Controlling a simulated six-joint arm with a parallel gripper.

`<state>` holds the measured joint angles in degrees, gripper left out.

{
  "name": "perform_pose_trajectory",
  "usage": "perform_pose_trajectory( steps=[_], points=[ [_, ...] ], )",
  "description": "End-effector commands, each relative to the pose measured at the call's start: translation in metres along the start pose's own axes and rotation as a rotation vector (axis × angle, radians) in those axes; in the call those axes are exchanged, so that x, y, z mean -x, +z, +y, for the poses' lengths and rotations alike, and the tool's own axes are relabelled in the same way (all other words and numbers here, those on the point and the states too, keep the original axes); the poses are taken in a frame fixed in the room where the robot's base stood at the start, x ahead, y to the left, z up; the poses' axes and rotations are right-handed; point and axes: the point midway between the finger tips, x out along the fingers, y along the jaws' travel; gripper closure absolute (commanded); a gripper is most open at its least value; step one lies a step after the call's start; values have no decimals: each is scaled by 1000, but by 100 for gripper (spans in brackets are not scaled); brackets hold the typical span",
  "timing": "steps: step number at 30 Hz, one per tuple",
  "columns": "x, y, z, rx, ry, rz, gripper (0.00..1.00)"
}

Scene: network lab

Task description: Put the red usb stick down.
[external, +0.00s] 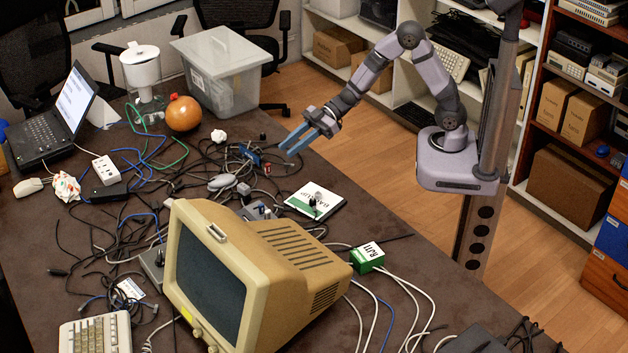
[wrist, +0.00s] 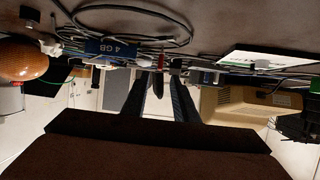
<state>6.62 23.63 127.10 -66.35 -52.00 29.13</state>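My gripper (external: 287,149) is over the far right part of the table, its two blue fingers apart with a visible gap. In the wrist view the gripper (wrist: 160,77) also shows two separate dark fingers, and I see no red stick clamped between them. A small red piece (wrist: 163,61) shows just beyond the fingertips among the cables; it may be the red usb stick, but it is too small to be sure.
A blue piece marked 4 GB (wrist: 108,47) lies among tangled cables near the fingers. A beige monitor (external: 256,272), a white card (external: 314,200), an orange ball (external: 183,113) and a clear bin (external: 219,74) stand around. Bare table shows right of the card.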

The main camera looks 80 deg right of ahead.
Motion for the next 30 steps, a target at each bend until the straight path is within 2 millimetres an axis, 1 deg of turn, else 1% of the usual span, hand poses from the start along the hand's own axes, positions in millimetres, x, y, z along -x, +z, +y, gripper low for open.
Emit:
perform_pose_trajectory(
  steps=[1,6,15,19,23,26,27,29,30],
  points=[
    [8,-1,1,-1,2,1,74],
    [22,0,0,0,1,0,74],
    [26,0,0,1,0,-1,74],
    [27,2,5,1,28,-15,74],
    [32,9,23,-2,128,-73,74],
    [45,23,43,-20,251,-159,74],
    [53,30,51,-34,307,-203,74],
    [68,44,61,-65,390,-281,74],
    [80,54,65,-90,441,-336,74]
  ],
)
